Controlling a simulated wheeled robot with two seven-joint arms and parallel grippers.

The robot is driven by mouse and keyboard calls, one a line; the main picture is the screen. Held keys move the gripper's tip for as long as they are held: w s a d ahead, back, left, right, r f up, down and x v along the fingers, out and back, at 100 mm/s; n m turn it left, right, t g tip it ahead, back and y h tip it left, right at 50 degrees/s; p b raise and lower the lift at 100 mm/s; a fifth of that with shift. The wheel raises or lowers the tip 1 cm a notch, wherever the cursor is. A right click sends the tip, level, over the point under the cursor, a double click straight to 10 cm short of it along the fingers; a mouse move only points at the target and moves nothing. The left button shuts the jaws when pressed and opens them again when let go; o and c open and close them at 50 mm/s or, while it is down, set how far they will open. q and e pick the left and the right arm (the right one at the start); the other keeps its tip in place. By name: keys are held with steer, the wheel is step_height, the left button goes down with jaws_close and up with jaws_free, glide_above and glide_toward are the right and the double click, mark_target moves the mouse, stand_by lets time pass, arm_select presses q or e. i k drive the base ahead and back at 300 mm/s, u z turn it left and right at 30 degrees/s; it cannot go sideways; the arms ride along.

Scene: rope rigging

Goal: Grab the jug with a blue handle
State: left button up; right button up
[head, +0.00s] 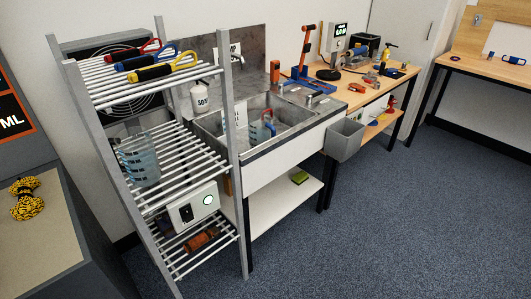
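A clear jug (140,163) with blue markings stands on the middle tier of the wire rack at the left; its handle colour is not clear. A second clear jug (256,132) with blue markings is in the sink. Blue and red show at its right side, but I cannot tell which belongs to its handle. Neither of my grippers is in view.
The grey rack (238,160) has posts in front of its tiers. Coloured-loop tools (160,71) lie on its top tier, and a white box (194,205) stands lower down. A grey bin (345,139) hangs beside the sink (290,112). The carpet (400,220) at right is clear.

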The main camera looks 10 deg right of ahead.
mark_target(260, 127)
steer(key=u, duration=0.1)
steer(key=k, duration=0.5)
steer(key=z, duration=1.15)
steer(key=i, duration=1.2)
steer(key=u, duration=0.7)
steer(key=i, duration=0.9)
steer(key=u, duration=1.05)
